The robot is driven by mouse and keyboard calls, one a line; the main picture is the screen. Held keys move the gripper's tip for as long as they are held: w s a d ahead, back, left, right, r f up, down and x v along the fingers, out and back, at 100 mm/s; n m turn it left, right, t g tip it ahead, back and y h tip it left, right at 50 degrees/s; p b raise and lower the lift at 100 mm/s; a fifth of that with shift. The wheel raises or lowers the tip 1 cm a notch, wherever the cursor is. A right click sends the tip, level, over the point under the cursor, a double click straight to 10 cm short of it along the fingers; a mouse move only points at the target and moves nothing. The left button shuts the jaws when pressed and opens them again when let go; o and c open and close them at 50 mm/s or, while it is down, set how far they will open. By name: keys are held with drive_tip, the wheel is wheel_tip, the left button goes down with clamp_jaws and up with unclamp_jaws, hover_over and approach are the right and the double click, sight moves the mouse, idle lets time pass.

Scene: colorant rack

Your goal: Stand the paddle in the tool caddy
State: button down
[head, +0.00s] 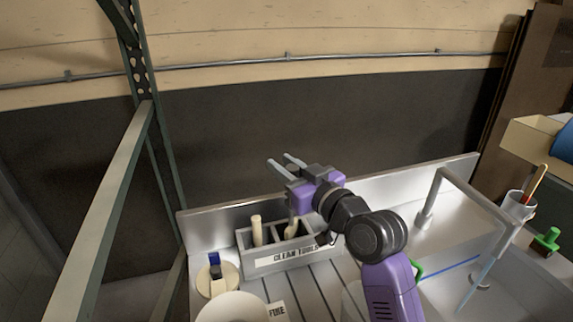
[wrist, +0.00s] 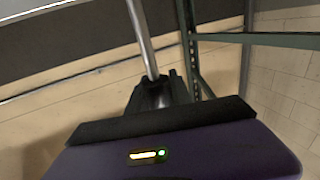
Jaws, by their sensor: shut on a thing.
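My gripper (head: 288,170) is high over the grey tool caddy (head: 282,262), with its jaws toward the left and back. In the wrist view its dark fingers (wrist: 163,92) are shut on a metal shaft (wrist: 142,38), which I take to be the paddle. The shaft runs out past the top of that view, so its far end is hidden. In the head view two pale prongs stick out at the jaws; I cannot tell which is shaft. The caddy is labelled "CLEAN TOOLS". A pale wooden handle (head: 256,231) stands in its left part. Another handle (head: 291,228) shows below my gripper.
A round holder with a blue-topped item (head: 215,266) stands left of the caddy. A white round container (head: 235,308) and a "FIRE" label (head: 277,311) are in front. A sink with a faucet (head: 436,190) lies right. A green rack post (head: 145,80) rises left.

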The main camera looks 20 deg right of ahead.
sight(297, 176)
drive_tip(key=c, duration=1.1)
unclamp_jaws()
drive_tip(key=shift+v, duration=3.95)
